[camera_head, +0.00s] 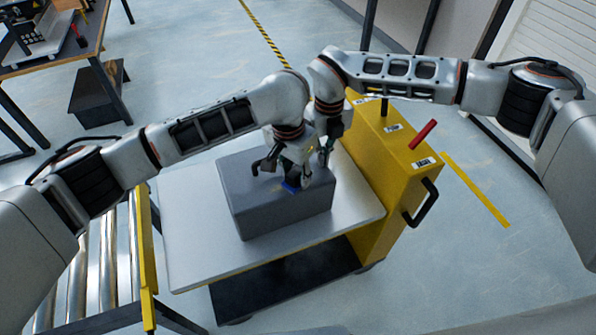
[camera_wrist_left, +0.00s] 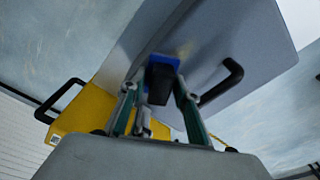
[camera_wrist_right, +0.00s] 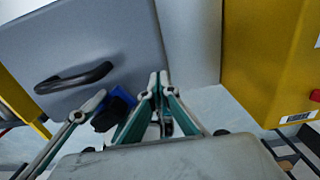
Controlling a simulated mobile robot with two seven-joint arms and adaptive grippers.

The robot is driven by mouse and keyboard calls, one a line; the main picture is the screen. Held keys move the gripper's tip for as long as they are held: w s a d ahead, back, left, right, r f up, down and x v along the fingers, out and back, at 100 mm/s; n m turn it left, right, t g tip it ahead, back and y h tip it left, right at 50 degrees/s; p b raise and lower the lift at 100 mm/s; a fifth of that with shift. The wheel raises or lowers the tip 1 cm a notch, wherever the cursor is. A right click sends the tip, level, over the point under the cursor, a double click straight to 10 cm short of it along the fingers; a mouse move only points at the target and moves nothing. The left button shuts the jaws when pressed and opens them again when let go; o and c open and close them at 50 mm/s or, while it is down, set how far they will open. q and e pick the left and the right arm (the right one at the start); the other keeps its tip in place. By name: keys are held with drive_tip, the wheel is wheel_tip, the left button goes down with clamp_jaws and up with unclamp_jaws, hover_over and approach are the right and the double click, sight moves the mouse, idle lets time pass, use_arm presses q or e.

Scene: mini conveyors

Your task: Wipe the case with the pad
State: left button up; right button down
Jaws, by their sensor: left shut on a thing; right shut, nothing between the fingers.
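The case is a grey box (camera_head: 250,205) with a black handle, lying on a cart top. The pad is blue (camera_head: 291,186) with a black grip. My left gripper (camera_wrist_left: 158,85) is shut on the pad's grip. The blue pad (camera_wrist_left: 152,66) is at the case's upper surface in the left wrist view; I cannot tell whether it presses on it. My right gripper (camera_wrist_right: 160,80) is shut and empty, close beside the left gripper at the case's right end. The pad (camera_wrist_right: 118,100) and the case handle (camera_wrist_right: 75,78) show left of it in the right wrist view.
The case stands on a cart with a pale top (camera_head: 190,230) and a yellow end housing (camera_head: 385,185) with a red lever (camera_head: 423,134). A roller conveyor (camera_head: 105,260) is at the left. A workbench (camera_head: 60,55) stands at the back left. Open floor lies right of the cart.

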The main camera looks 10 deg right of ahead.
sight(281, 183)
use_arm(q)
drive_tip(key=shift+s+a, duration=0.25)
drive_tip(key=shift+a, duration=0.75)
drive_tip(key=shift+s+a, duration=0.2)
drive_tip(key=shift+a, duration=0.75)
use_arm(e)
drive_tip(key=shift+w+d, duration=0.1)
drive_tip(key=shift+d, duration=0.05)
use_arm(q)
drive_tip(key=shift+s+a+f, duration=0.1)
drive_tip(key=shift+s+a, duration=0.15)
drive_tip(key=shift+a, duration=0.6)
drive_tip(key=shift+s+a, duration=0.25)
drive_tip(key=shift+a, duration=0.55)
drive_tip(key=shift+r, duration=3.05)
drive_tip(key=shift+r, duration=0.1)
use_arm(e)
drive_tip(key=shift+r, duration=0.1)
